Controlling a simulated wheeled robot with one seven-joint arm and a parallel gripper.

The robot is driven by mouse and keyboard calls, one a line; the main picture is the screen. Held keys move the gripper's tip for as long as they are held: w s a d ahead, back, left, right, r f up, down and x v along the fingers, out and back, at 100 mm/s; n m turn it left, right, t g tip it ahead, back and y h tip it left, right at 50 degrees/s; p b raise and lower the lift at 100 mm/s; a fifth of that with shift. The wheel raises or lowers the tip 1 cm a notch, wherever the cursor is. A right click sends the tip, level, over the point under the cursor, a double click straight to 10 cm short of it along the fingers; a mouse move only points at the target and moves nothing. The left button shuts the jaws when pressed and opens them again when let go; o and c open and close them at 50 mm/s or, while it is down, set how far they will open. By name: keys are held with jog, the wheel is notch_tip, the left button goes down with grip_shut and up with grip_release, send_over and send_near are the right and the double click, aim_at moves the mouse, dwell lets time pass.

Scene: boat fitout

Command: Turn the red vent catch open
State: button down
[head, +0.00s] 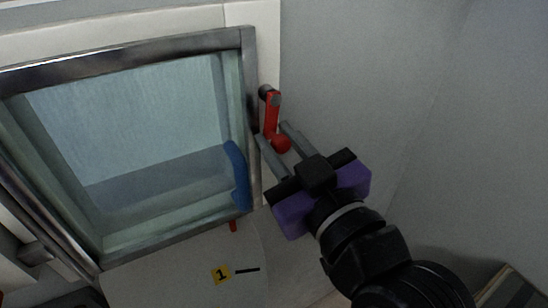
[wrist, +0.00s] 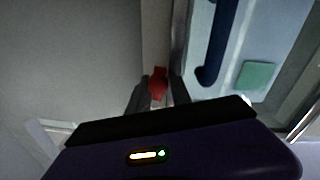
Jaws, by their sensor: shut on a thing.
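The red vent catch (head: 270,112) is a short red lever with a dark pivot at its top and a round red knob at its lower end. It sits at the right edge of the metal-framed window, hanging down and tilted slightly. My gripper (head: 272,138), with grey fingers and a purple body, reaches up from the lower right and is shut on the catch near its knob. In the wrist view the red catch (wrist: 158,83) shows between the two dark fingers (wrist: 160,92). The fingers hide part of it.
The window frame (head: 250,95) stands just left of my fingers, with a blue handle (head: 238,176) inside its right edge. Bare grey wall lies to the right.

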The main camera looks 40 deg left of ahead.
aim_at(289, 144)
jog(key=shift+w+d+n+b, duration=0.15)
jog(key=shift+w+n+b, duration=0.2)
jog(key=shift+n+b, duration=0.4)
jog(key=shift+w+r, duration=0.1)
jog(key=shift+w, duration=0.05)
jog(key=c, duration=1.2)
grip_release()
jog(key=shift+c, duration=0.2)
jog(key=b+v, duration=0.1)
jog(key=v, duration=0.6)
jog(key=shift+s+d, duration=0.25)
jog(key=shift+d, duration=0.1)
